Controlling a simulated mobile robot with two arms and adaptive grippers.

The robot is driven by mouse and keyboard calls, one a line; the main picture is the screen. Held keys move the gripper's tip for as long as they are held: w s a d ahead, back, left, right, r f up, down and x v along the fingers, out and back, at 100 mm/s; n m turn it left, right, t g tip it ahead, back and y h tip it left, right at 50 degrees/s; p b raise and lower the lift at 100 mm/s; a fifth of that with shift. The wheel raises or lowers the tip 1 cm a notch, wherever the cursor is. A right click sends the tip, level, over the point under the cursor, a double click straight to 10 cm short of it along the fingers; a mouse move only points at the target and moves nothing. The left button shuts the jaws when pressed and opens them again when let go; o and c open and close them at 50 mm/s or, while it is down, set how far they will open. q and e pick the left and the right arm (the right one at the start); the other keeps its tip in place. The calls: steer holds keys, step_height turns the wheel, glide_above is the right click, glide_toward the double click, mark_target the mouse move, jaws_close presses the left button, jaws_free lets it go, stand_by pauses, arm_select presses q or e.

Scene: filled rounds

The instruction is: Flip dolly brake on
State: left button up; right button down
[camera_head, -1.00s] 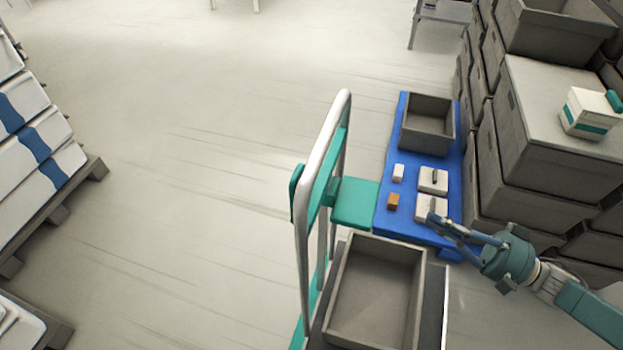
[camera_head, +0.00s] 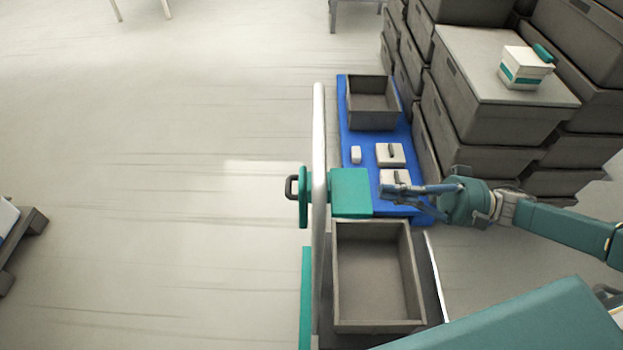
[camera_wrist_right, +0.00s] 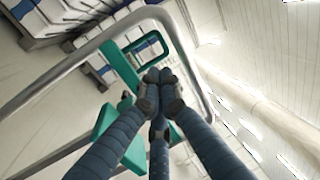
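The dolly has a silver push handle (camera_head: 319,140) and a teal side edge (camera_head: 307,290). A teal box (camera_head: 351,192) and a teal plate (camera_head: 303,212) sit at the handle, with a dark loop (camera_head: 289,188) sticking out left. I cannot tell which part is the brake. My right gripper (camera_head: 402,189) is over the near end of the blue board, right of the teal box. In the right wrist view its fingertips (camera_wrist_right: 160,82) are together with nothing visible between them; the silver handle (camera_wrist_right: 60,76) and a teal frame (camera_wrist_right: 151,47) lie beyond. My left gripper is not in view.
A grey bin (camera_head: 343,285) rides on the dolly. The blue board (camera_head: 347,126) carries another grey bin (camera_head: 349,112), a small white block (camera_head: 356,155) and white lidded boxes (camera_head: 390,154). Stacked grey crates (camera_head: 480,125) stand right.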

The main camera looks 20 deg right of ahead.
steer(key=p, duration=0.4)
glide_toward(303, 197)
steer(key=w+a+r, duration=0.1)
steer(key=w+a, duration=0.3)
steer(key=w, duration=0.1)
steer(key=shift+w+a+r, duration=0.15)
steer(key=shift+w+a, duration=0.15)
steer(key=shift+a, duration=0.25)
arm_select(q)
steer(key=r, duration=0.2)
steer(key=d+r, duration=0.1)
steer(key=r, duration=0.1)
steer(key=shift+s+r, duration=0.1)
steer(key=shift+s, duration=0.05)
arm_select(e)
steer(key=shift+a, duration=0.1)
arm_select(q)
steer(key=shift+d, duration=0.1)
